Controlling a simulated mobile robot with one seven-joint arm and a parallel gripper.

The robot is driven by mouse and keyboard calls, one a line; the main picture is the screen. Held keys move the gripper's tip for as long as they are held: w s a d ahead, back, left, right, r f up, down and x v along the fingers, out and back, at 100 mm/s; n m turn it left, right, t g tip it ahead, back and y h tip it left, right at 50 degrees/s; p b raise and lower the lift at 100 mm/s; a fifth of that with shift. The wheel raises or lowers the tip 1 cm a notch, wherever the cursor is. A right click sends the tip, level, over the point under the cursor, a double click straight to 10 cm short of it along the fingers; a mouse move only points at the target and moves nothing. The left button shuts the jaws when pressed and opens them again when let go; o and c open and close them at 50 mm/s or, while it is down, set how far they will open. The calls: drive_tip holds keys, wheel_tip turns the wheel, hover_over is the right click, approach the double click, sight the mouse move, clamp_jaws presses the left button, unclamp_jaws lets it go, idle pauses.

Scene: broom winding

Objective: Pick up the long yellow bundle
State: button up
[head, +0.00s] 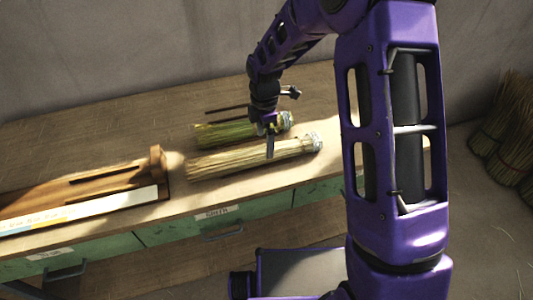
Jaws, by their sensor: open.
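The long yellow bundle (240,159) lies on the wooden workbench, its bound pale end (316,142) to the right. A green bundle (228,131) lies just behind it, roughly parallel. My gripper (270,145) points down over the two bundles, toward their right half. One finger shows in front of the yellow bundle; the other finger is hard to make out. The jaws are open. I cannot tell whether the finger touches the yellow bundle.
A wooden rack (120,177) with a pale labelled strip stands to the left on the bench. A thin dark rod (226,109) lies behind the green bundle. Green drawers (190,223) line the bench front. More straw bundles (506,133) stand at the far right.

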drive_tip(key=f, duration=0.5)
drive_tip(key=shift+w+d+f, duration=0.15)
drive_tip(key=shift+w+d, duration=0.05)
drive_tip(key=shift+w, duration=0.05)
drive_tip(key=c, duration=1.5)
